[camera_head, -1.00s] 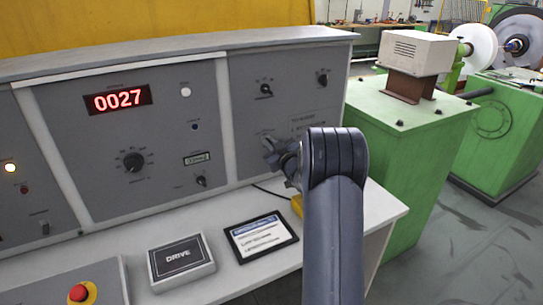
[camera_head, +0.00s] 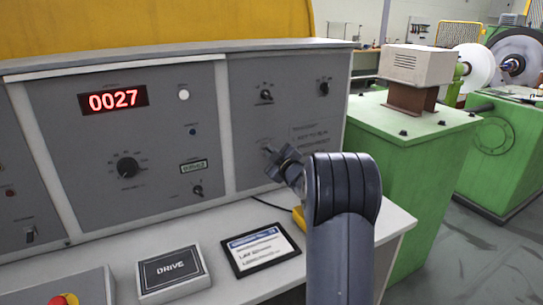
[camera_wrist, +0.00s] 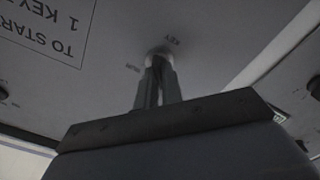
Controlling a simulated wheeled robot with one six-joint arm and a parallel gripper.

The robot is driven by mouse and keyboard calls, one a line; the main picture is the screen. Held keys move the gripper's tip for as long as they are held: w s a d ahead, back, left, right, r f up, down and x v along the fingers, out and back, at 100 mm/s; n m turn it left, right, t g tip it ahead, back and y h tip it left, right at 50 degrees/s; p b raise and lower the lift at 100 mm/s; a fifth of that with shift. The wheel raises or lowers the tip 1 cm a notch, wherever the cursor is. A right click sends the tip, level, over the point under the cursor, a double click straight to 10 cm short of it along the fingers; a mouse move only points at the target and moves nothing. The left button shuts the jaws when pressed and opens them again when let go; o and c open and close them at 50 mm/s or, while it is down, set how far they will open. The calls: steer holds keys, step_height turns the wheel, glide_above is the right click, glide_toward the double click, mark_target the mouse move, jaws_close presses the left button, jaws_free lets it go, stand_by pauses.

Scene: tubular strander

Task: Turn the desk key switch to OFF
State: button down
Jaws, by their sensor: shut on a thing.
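The desk key switch (camera_head: 266,146) is on the right grey panel of the desk, below two small knobs. My gripper (camera_head: 273,152) reaches it from the lower right, with its fingertips at the panel. In the wrist view, my gripper (camera_wrist: 159,70) has its two fingers close together on the key switch (camera_wrist: 160,51), shut on its key. The fingers hide most of the key, so its exact angle cannot be told. Small "KEY" lettering is beside the switch, with another short, blurred marking to the left.
An instruction label (camera_head: 315,137) is right of the switch. The DRIVE box (camera_head: 172,270), a tablet-like display (camera_head: 260,248) and a red stop button (camera_head: 64,300) are on the desk top below. A green machine cabinet (camera_head: 415,170) stands close on the right.

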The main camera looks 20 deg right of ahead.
steer(key=c, duration=1.6)
jaws_free()
steer(key=shift+o, duration=0.2)
steer(key=shift+s, duration=0.15)
steer(key=s+b, duration=0.1)
steer(key=s, duration=0.9)
steer(key=shift+s+d, duration=0.15)
steer(key=shift+s, duration=0.15)
steer(key=shift+w, duration=0.1)
steer(key=w+p, duration=0.1)
steer(key=w, duration=0.9)
steer(key=shift+w, duration=0.35)
steer(key=shift+s, duration=0.1)
